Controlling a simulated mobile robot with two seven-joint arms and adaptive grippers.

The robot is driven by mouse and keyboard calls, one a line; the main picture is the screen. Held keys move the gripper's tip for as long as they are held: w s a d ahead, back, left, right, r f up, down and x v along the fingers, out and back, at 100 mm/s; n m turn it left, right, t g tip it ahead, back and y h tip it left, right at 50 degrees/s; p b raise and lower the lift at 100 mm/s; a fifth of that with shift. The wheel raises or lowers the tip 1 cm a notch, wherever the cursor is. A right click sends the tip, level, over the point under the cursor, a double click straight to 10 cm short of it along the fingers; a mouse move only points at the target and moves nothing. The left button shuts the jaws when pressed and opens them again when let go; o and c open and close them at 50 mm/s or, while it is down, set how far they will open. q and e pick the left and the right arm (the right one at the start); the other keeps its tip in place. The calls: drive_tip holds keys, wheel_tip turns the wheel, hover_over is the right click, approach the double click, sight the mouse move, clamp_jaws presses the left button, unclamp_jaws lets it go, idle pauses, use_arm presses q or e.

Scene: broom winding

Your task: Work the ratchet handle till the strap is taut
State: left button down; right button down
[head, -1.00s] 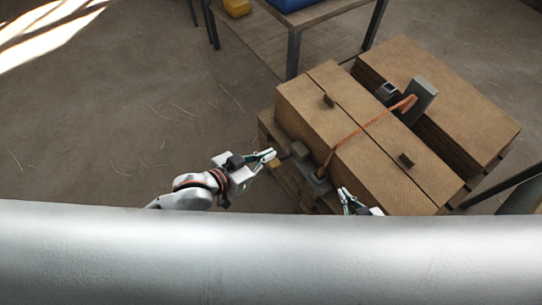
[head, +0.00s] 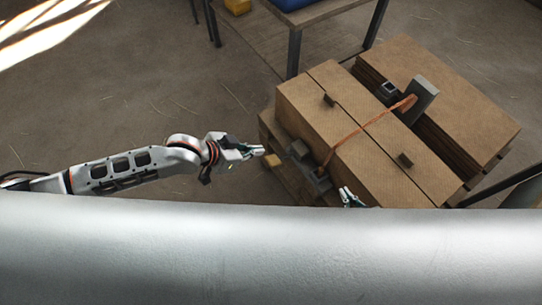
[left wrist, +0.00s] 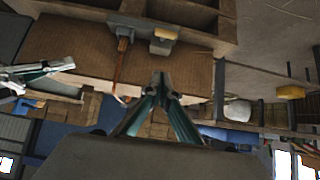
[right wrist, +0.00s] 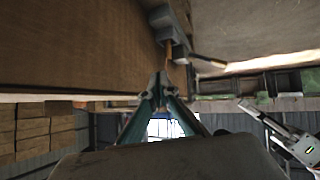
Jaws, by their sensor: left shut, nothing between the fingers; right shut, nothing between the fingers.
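The orange strap (head: 365,130) runs over the brown boxes (head: 320,110) from the ratchet (head: 318,180) to a grey upright block (head: 424,93). It looks nearly straight on top. The ratchet, with a dark handle (right wrist: 210,62) sticking out in the right wrist view, sits on the near side of the boxes. My left gripper (head: 261,151) is shut and empty, left of the ratchet and apart from it. My right gripper (head: 346,195) is shut and empty, close to the near box side, right of the ratchet. My own body hides part of the right arm.
The boxes rest on a wooden pallet (head: 272,135). A second stack of brown boards (head: 445,75) stands behind them. A table (head: 325,12) stands at the back. The floor left of the pallet is open.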

sight(271, 160)
use_arm(q)
drive_tip(key=shift+d, duration=0.1)
